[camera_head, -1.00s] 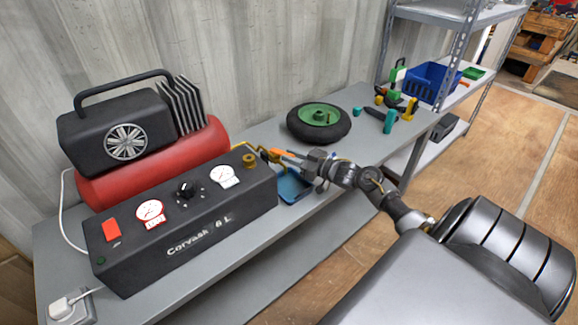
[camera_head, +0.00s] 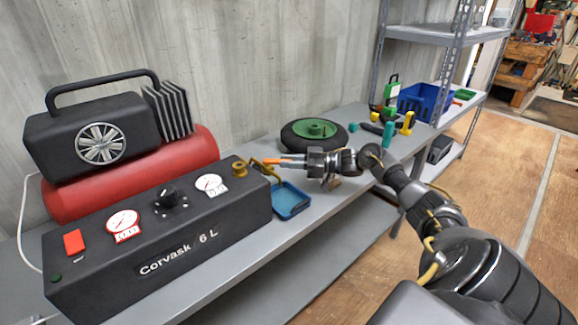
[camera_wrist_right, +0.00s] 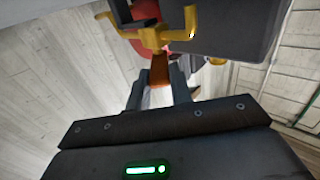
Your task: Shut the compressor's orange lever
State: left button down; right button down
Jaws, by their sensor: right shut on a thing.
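The compressor (camera_head: 150,240) stands at the left end of the bench, with a black front panel and a red tank. Its orange lever (camera_head: 271,161) is on the brass fitting at the panel's right end. In the right wrist view the orange lever (camera_wrist_right: 160,69) lies between my fingers, below the brass fitting (camera_wrist_right: 155,37). My right gripper (camera_head: 284,161) comes in from the right and is shut on the lever; its fingertips also show in the right wrist view (camera_wrist_right: 160,85). My left gripper is not in view.
A blue tray (camera_head: 307,207) sits on the bench below my right gripper. A black wheel with a green hub (camera_head: 315,129) lies behind it. Several tools (camera_head: 388,130) and a blue bin (camera_head: 437,99) are farther right. A shelf post (camera_head: 452,75) stands there.

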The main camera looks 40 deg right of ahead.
jog(key=c, duration=1.2)
grip_release()
jog(key=shift+c, duration=0.2)
jog(key=shift+s+d, duration=0.15)
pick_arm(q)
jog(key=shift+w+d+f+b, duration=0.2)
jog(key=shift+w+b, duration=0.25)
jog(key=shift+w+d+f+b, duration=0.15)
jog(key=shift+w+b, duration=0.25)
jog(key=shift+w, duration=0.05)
pick_arm(e)
jog(key=v, duration=1)
jog(key=shift+s+d, duration=0.1)
jog(key=shift+c, duration=0.3)
